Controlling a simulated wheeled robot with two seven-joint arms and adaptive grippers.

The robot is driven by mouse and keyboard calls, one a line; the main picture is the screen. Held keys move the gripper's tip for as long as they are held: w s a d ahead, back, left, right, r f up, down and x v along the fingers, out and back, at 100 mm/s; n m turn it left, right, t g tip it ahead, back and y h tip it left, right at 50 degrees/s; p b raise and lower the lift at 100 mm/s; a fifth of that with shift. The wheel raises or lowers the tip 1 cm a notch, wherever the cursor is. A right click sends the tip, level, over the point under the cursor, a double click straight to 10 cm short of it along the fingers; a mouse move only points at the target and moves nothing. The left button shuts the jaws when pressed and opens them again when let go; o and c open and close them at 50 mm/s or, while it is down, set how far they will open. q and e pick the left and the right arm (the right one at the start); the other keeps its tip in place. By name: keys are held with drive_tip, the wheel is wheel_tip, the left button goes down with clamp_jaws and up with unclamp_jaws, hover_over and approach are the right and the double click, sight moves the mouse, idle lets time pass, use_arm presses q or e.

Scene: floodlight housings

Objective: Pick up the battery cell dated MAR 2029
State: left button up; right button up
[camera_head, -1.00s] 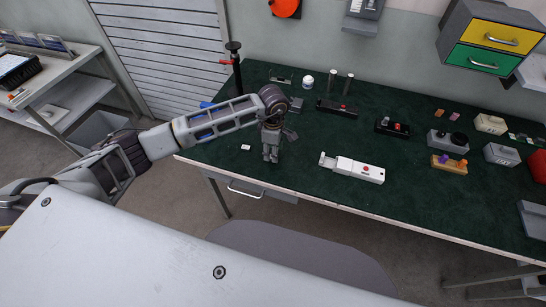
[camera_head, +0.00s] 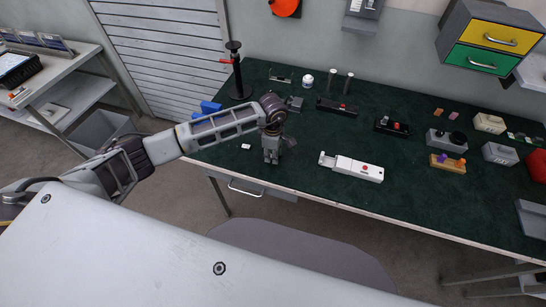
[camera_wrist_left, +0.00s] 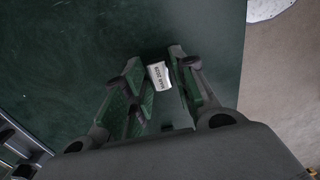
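The battery cell (camera_wrist_left: 160,75) shows in the left wrist view as a small pale block whose label reads MAR 2029. It lies between the two fingers of my left gripper (camera_wrist_left: 157,88), which are spread on either side of it. I cannot tell whether either finger touches it. In the head view my left gripper (camera_head: 271,158) points down close to the green table top (camera_head: 310,215), near its front edge, and hides this cell. A small white block (camera_head: 246,146) lies just left of the gripper; its marking is too small to read. My right gripper is not in view.
A black holder (camera_head: 337,107) and a black stand (camera_head: 239,80) are behind. Orange and grey blocks (camera_head: 448,163) stand farther right. The table front by the gripper is clear.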

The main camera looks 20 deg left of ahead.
use_arm(q)
drive_tip(key=c, duration=0.4)
drive_tip(key=shift+r, duration=0.1)
drive_tip(key=shift+r+b, duration=1)
drive_tip(key=shift+r, duration=3.95)
